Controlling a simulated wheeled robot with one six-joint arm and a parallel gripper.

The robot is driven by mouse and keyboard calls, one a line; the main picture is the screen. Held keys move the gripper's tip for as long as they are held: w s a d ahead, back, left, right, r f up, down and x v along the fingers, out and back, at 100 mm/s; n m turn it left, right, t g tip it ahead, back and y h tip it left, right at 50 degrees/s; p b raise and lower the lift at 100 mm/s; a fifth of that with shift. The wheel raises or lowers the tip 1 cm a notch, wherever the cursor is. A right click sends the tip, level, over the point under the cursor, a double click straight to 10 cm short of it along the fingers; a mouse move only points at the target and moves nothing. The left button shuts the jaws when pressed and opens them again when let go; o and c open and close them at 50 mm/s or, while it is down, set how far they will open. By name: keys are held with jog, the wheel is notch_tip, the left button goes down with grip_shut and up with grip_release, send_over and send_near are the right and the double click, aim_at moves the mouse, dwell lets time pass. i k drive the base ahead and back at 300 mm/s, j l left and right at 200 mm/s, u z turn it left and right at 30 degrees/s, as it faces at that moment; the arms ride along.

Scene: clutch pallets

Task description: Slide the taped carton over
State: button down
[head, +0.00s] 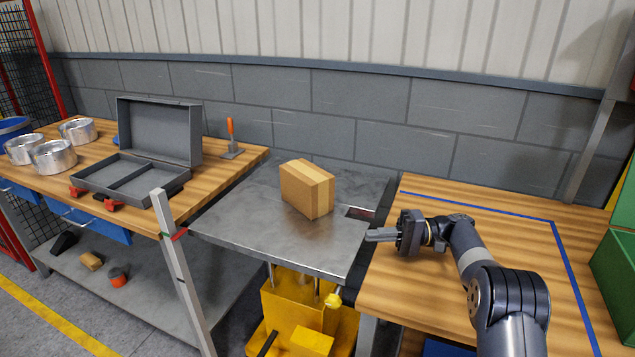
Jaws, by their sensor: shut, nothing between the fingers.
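The taped carton (305,190) is a brown box with a lighter tape strip over its top. It stands upright on a grey metal lift table (250,220) in the middle of the head view. My gripper (368,236) is shut and empty, its fingers pointing left. It is to the right of the carton and nearer the camera, apart from it, near the lift table's right edge. A wooden bench (440,290) lies under my arm at right, with a blue tape line (490,214) marking an area on it.
At left, a wooden bench (225,172) holds an open grey toolbox (150,135), several silver rolls (54,156) and an orange-handled tool (231,135). A grey post (177,262) rises at front left. A green bin (615,265) is at far right. The marked bench area looks clear besides my arm.

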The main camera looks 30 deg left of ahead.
aim_at(308, 188)
jog(key=k+j+z, duration=0.15)
jog(key=j, duration=0.25)
jog(key=j+z, duration=0.15)
jog(key=j, duration=0.3)
jog(key=k+j+z, duration=0.2)
jog(key=j, duration=0.2)
jog(key=i+j+z, duration=0.1)
jog(key=j, duration=0.25)
jog(key=i+j+z, duration=0.1)
jog(key=i+j, duration=0.2)
jog(key=i+j+z, duration=0.1)
jog(key=j, duration=0.35)
jog(key=i, duration=0.1)
